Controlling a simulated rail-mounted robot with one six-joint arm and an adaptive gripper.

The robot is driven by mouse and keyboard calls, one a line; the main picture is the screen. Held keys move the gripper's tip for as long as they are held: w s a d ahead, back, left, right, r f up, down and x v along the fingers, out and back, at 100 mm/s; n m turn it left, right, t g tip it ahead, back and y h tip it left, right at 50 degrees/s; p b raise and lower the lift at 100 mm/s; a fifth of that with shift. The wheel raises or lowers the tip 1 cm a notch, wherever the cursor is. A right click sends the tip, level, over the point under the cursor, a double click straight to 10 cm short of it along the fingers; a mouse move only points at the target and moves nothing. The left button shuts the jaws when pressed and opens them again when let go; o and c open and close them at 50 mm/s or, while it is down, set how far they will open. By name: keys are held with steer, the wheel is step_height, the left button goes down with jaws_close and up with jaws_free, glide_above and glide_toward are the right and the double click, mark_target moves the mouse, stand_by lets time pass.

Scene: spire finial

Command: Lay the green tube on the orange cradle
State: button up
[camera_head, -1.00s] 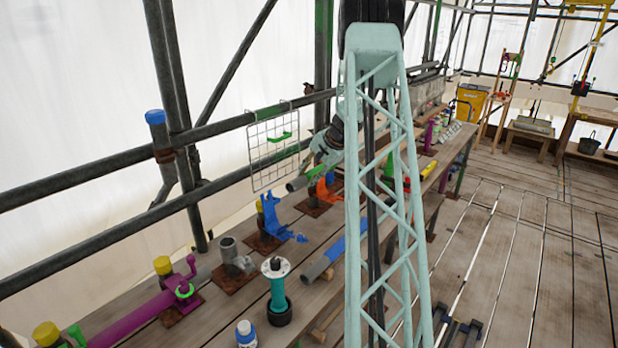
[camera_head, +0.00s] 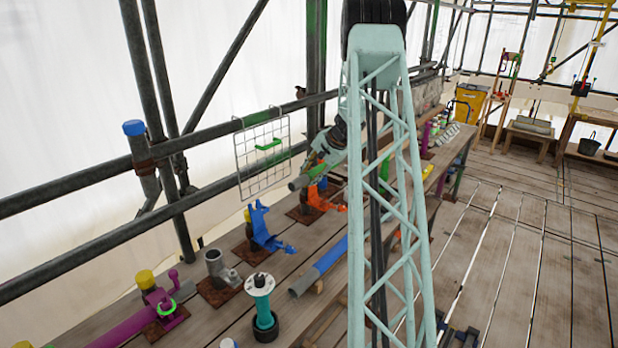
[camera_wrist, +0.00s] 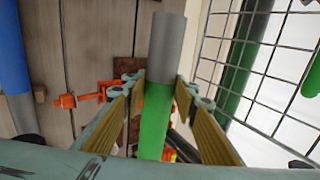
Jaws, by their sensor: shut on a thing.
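My gripper (camera_wrist: 157,88) is shut on the green tube (camera_wrist: 155,120), which has a grey end (camera_wrist: 168,45) reaching beyond the fingers. In the head view the tube's grey end (camera_head: 299,183) shows beside my gripper (camera_head: 318,166), and my arm hides part of the rest. The orange cradle (camera_head: 318,198) stands on a rusty plate on the bench, just below and right of the tube end. In the wrist view an orange arm of the cradle (camera_wrist: 85,98) shows left of the tube and lower than it; the tube and fingers hide much of the cradle.
A wire grid (camera_head: 264,155) hangs on the scaffold rail close to the tube. A blue cradle (camera_head: 263,228) stands nearer on the bench. A blue tube with a grey end (camera_head: 325,262) lies on the bench's right side. A teal-and-white spool-like part (camera_head: 262,305) stands in front.

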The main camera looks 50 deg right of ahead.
steer(key=shift+b, duration=0.6)
steer(key=shift+f, duration=0.25)
step_height(320, 180, down, 13)
steer(key=b, duration=1.2)
stand_by(1.0)
steer(key=shift+b, duration=0.35)
steer(key=o, duration=1.3)
steer(key=shift+c, duration=0.2)
steer(key=o, duration=0.6)
steer(key=shift+f, duration=0.1)
steer(key=shift+o, duration=0.2)
